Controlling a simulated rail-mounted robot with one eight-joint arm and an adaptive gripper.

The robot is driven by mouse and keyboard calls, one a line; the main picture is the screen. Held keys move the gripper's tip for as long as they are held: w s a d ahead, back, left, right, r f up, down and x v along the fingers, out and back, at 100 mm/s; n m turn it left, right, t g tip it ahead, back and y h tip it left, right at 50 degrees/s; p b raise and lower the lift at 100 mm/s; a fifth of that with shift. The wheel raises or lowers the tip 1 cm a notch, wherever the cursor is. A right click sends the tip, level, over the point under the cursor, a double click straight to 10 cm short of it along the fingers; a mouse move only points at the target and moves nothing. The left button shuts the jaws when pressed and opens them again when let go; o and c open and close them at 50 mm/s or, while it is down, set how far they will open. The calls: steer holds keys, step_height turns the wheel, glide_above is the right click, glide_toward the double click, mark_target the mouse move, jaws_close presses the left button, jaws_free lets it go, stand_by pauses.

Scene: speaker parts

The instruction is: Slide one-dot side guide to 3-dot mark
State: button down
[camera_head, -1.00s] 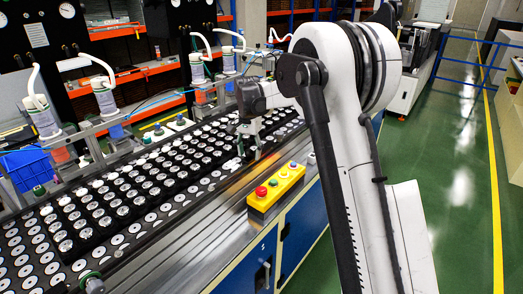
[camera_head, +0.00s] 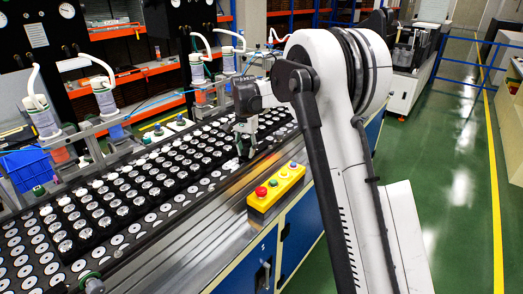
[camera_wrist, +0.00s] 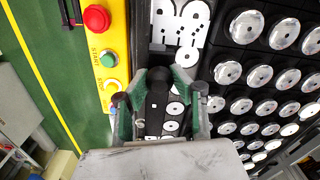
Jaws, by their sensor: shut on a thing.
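My gripper (camera_wrist: 158,84) is seen from above in the wrist view, with green-padded fingers on both sides of a dark upright piece. It is shut on this piece, which appears to be the side guide (camera_wrist: 157,100); a small white spot shows near its middle. In the head view my gripper (camera_head: 243,153) is low at the near edge of the conveyor, beside the rows of speaker parts. A white plate with black dots (camera_wrist: 181,24) lies just beyond the fingers in the wrist view. I cannot tell clearly which dots form the 3-dot mark.
Rows of black speaker parts with silver centres (camera_wrist: 247,27) stand close to the right of my gripper. White discs (camera_wrist: 171,126) lie beneath it. A yellow button box (camera_head: 276,187) with red and green buttons is on the near rail. Dispensers (camera_head: 104,95) stand behind the conveyor.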

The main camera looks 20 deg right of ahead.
steer(key=shift+w+a, duration=0.7)
steer(key=shift+w, duration=0.25)
steer(key=c, duration=1.4)
jaws_free()
steer(key=shift+r, duration=0.15)
step_height(320, 180, up, 11)
steer(key=s+r+n+t+b, duration=0.2)
steer(key=s+r, duration=0.4)
steer(key=s, duration=0.5)
steer(key=s+d+f+n+t+b, duration=0.1)
steer(key=s+n+t, duration=0.1)
steer(key=s, duration=0.9)
steer(key=s+d+f+n+t+b, duration=0.1)
steer(key=s+f+n, duration=0.1)
steer(key=s, duration=1)
steer(key=s+f, duration=0.3)
steer(key=s+f+n+t, duration=0.1)
steer(key=s+f, duration=0.1)
steer(key=s, duration=0.2)
steer(key=s+f+n+t, duration=0.1)
steer(key=s+f, duration=0.2)
steer(key=s, duration=0.1)
steer(key=shift+s+f+b, duration=0.2)
steer(key=shift+f+b, duration=0.1)
steer(key=shift+b, duration=0.1)
